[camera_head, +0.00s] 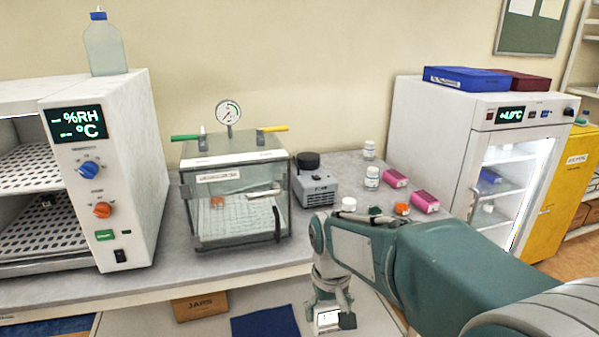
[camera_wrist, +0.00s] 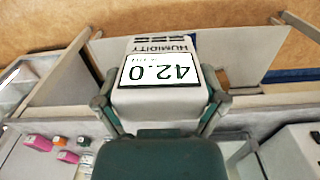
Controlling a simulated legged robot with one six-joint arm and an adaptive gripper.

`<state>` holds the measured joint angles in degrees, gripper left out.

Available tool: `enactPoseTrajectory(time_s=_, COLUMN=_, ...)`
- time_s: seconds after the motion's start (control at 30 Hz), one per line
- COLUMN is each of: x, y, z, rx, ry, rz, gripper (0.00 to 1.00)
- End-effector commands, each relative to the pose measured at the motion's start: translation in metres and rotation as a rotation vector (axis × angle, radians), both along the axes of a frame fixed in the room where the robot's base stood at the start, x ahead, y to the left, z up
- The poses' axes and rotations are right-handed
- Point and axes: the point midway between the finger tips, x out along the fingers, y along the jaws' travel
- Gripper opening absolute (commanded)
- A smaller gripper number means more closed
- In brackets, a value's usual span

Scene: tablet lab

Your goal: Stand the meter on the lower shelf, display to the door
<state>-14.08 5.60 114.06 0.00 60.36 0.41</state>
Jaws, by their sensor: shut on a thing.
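The meter (camera_wrist: 158,75) is a white block with a display reading 42.0 and the word HUMIDITY, upside down in the wrist view. My gripper (camera_wrist: 160,92) is shut on it, one finger on each side. In the head view my gripper (camera_head: 329,303) hangs in front of the bench, and the meter (camera_head: 327,319) shows small and partly hidden below it. The chamber (camera_head: 130,190) at left has an open front, with an upper perforated shelf (camera_head: 25,168) and a lower perforated shelf (camera_head: 40,230). Its door is not clearly seen.
A glass box (camera_head: 238,200) with a gauge stands on the bench (camera_head: 330,225) beside a grey pump (camera_head: 316,190). Bottles and pink boxes (camera_head: 425,202) sit near my arm. A lit glass-door cabinet (camera_head: 440,140) is at right. A JARS box (camera_head: 200,306) lies below the bench.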

Motion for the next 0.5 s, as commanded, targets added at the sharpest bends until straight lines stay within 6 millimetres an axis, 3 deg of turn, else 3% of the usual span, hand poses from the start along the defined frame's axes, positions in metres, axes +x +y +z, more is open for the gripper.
enactPoseTrajectory(time_s=0.27, x=0.043, y=-0.017, z=-0.029, rx=-0.001, ry=0.004, rz=-0.059, gripper=0.34)
enactPoseTrajectory(time_s=0.5, x=0.100, y=-0.050, z=-0.080, rx=-0.001, ry=0.005, rz=-0.144, gripper=0.34)
